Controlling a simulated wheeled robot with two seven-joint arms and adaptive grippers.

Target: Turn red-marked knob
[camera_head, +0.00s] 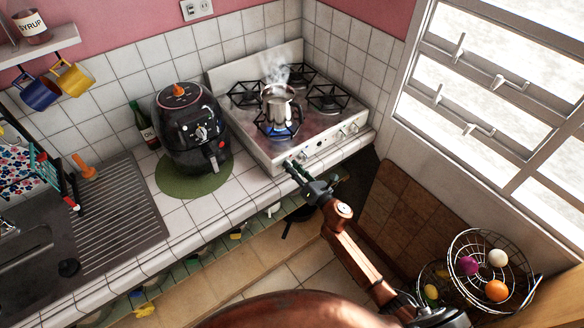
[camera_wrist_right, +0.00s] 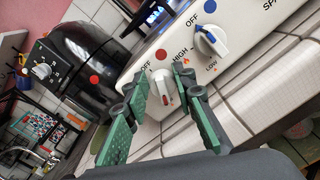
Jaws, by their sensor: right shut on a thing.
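The red-marked knob (camera_wrist_right: 162,84) is white with a red pointer and sits on the stove's white front panel (camera_wrist_right: 262,70), below a red dot (camera_wrist_right: 161,54). My right gripper (camera_head: 293,168) reaches the left end of the stove front. In the right wrist view its green-padded fingers (camera_wrist_right: 160,80) lie on either side of this knob, shut on it. In the head view the gripper hides this knob. My left gripper is not in view.
A blue-marked knob (camera_wrist_right: 210,42) sits close to the right of the fingers. A steaming metal pot (camera_head: 279,104) stands over a blue flame. A black air fryer (camera_head: 190,125) stands left of the stove.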

